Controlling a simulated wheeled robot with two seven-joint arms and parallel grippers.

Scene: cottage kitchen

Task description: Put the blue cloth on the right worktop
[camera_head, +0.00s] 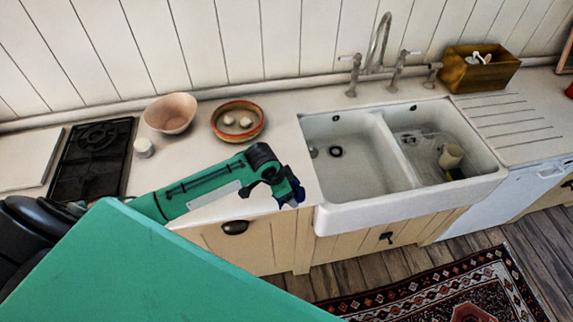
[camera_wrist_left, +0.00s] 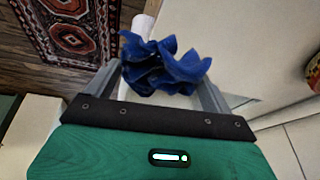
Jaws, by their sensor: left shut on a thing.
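The blue cloth (camera_wrist_left: 165,65) is crumpled between the two fingers of my left gripper (camera_wrist_left: 165,80) in the left wrist view. In the head view my left gripper (camera_head: 288,190) is over the front edge of the worktop, just left of the sink, and only a dark blue bit of the cloth (camera_head: 296,197) shows at its tip. The right worktop (camera_head: 535,110) lies to the right of the double sink, with drainer grooves in it. My right gripper is not in view.
A wooden box (camera_head: 478,68) stands at the back right. A pink bowl (camera_head: 170,113) and brown dish (camera_head: 237,120) stand left.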

